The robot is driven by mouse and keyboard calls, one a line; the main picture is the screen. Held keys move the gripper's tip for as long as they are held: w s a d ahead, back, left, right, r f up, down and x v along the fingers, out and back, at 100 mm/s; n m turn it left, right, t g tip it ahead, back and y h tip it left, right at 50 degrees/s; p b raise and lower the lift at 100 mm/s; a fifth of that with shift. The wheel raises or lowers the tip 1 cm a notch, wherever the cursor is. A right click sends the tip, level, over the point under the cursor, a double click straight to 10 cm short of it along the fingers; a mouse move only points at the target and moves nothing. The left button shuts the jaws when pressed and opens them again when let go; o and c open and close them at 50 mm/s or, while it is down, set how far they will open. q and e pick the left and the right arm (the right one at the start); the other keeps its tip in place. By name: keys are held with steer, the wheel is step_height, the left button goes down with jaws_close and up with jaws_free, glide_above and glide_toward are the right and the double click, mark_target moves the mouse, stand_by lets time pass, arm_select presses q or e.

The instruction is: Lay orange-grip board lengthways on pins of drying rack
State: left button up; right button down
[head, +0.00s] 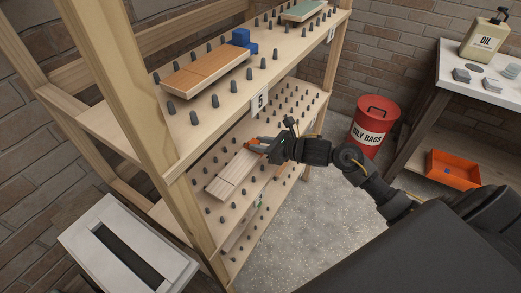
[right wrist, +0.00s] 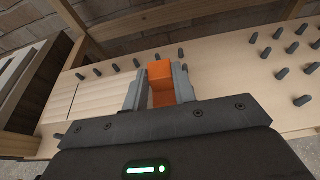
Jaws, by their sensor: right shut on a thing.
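The pale wooden board (head: 232,172) with an orange grip (head: 252,146) is over the pins of the rack's middle shelf, below the shelf marked 5. My right gripper (head: 262,147) reaches in from the right and is shut on the orange grip. In the right wrist view the orange grip (right wrist: 160,75) stands between the two fingers, and the pale board (right wrist: 98,100) extends to the left. The board looks roughly lengthways along the shelf. I cannot tell whether it touches the pins. The drying rack (head: 165,125) is wooden, with rows of dark pins. My left gripper is not in view.
The upper shelf holds a brown board (head: 205,73) with a blue grip (head: 243,40) and a green board (head: 303,10). A red oily-rags bin (head: 372,125) stands right of the rack. A white slotted box (head: 128,250) is front left.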

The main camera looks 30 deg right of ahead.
step_height(320, 180, down, 2)
steer(key=shift+a+f+p, duration=0.1)
steer(key=shift+f+p, duration=0.1)
steer(key=shift+p, duration=0.3)
steer(key=shift+f, duration=0.4)
steer(key=shift+f, duration=0.1)
steer(key=c, duration=1.1)
jaws_free()
steer(key=shift+c, duration=0.2)
